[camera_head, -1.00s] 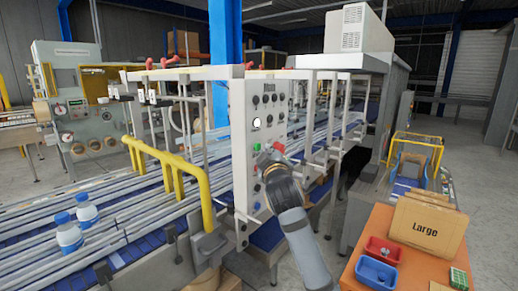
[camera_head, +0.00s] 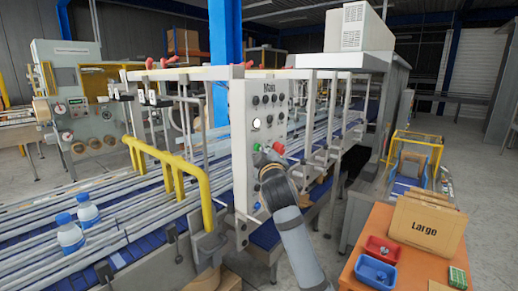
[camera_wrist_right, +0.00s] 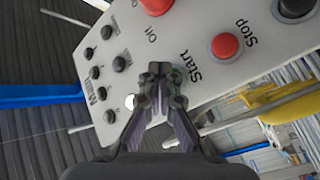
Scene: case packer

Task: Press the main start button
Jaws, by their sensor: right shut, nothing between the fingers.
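The white control panel (camera_head: 243,125) headed "Main" stands upright beside the conveyor. A green button (camera_head: 257,147) shows on it in the head view, its label too small to read. My right gripper (camera_head: 268,166) is in front of the panel, just below it. In the right wrist view my shut, empty fingers (camera_wrist_right: 162,72) point at the panel right beside the word "Start" (camera_wrist_right: 192,66). The button belonging to that word is hidden behind the fingertips. I cannot tell whether the fingertips touch the panel. My left gripper is not in view.
A red "Stop" button (camera_wrist_right: 225,45) is close to the fingers. A large red button (camera_head: 279,148) sits right of the green one. A yellow guard rail (camera_head: 205,195) stands left of the panel. An orange table (camera_head: 360,265) with trays and boxes is at right.

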